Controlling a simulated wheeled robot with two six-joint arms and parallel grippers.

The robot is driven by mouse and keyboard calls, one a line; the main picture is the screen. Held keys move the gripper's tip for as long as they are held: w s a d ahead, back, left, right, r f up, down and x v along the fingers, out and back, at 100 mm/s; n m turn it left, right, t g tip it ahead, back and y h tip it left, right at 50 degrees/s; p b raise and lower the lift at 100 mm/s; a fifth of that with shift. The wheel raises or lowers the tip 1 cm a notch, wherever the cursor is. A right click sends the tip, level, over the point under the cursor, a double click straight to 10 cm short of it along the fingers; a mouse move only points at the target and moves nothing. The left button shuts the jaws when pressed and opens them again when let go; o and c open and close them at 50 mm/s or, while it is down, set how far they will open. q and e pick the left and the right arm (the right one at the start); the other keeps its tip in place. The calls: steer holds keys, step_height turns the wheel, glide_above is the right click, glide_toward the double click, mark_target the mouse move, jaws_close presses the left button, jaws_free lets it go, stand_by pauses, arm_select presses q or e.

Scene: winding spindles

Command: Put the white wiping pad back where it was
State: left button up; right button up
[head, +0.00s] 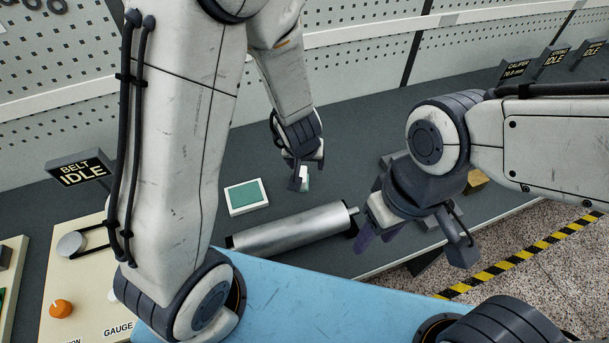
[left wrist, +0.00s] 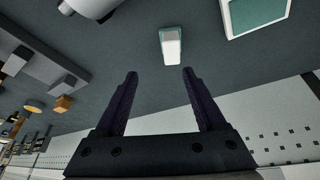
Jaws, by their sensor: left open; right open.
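A small white block with a teal part, which looks like the wiping pad (head: 304,173), is on the dark bench, partly hidden by my left gripper (head: 301,184) in the head view. In the left wrist view the white pad (left wrist: 171,47) lies just beyond the fingertips, in line with the gap. My left gripper (left wrist: 160,75) is open with nothing between its fingers. A shallow white tray with a teal inside (head: 246,197) lies left of the pad; it also shows in the left wrist view (left wrist: 256,12). My right gripper (head: 376,236) is open, near the bench's front edge.
A metal roller (head: 292,231) lies in front of the tray and pad. A cream panel with an orange knob (head: 61,308) stands at the left, near a BELT IDLE sign (head: 81,171). A yellowish block (head: 476,181) is behind my right gripper. The bench behind the tray is clear.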

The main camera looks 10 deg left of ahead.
arm_select(q)
steer(key=s+d+r+m+g+h, duration=0.1)
steer(key=s+d+r+m+h, duration=0.2)
steer(key=s+d+r, duration=0.45)
steer(key=s+r+m+g+y, duration=0.1)
steer(key=s+r+m, duration=0.2)
steer(key=s, duration=0.4)
steer(key=s+a+r+m+g, duration=0.1)
steer(key=s+r+m+g, duration=0.1)
steer(key=s, duration=0.5)
steer(key=shift+r+m+y, duration=0.4)
steer(key=shift+r+m, duration=0.1)
steer(key=shift+r, duration=0.15)
steer(key=shift+s, duration=0.1)
steer(key=shift+f+b, duration=1.15)
steer(key=shift+b, duration=0.1)
